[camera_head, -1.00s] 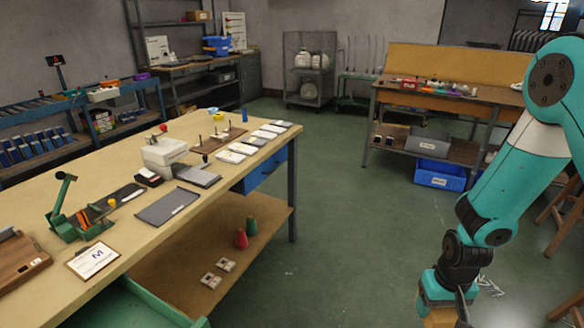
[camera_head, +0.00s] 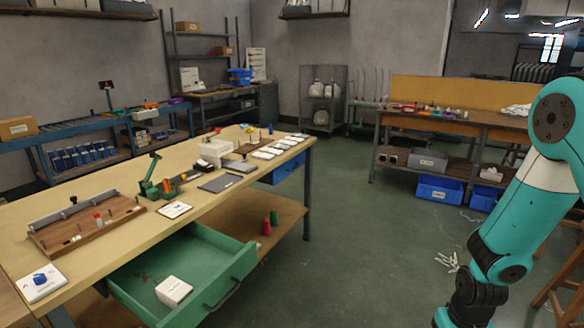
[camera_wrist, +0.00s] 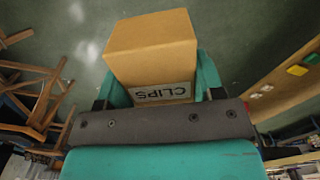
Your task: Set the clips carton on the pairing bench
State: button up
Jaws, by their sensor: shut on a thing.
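The clips carton (camera_wrist: 150,50) is a brown cardboard box with a white label reading CLIPS, seen in the wrist view. My gripper (camera_wrist: 155,85) is shut on it, with a teal finger on either side. The carton is held in the air with green floor beyond it. In the head view my gripper and the carton are below the bottom edge; only my arm shows at the right. A long tan workbench (camera_head: 110,237) runs along the left. Another bench (camera_head: 445,120) with a tan back panel stands at the far right. I cannot tell which is the pairing bench.
An open green drawer (camera_head: 250,262) juts from the near bench, with a white box (camera_head: 173,291) in it. A wooden board (camera_head: 85,228) and a green tool (camera_head: 150,180) stand on that bench. Wooden stools are close at right. The floor between the benches is mostly clear.

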aim_at(93, 254)
jog(key=u, duration=1.5)
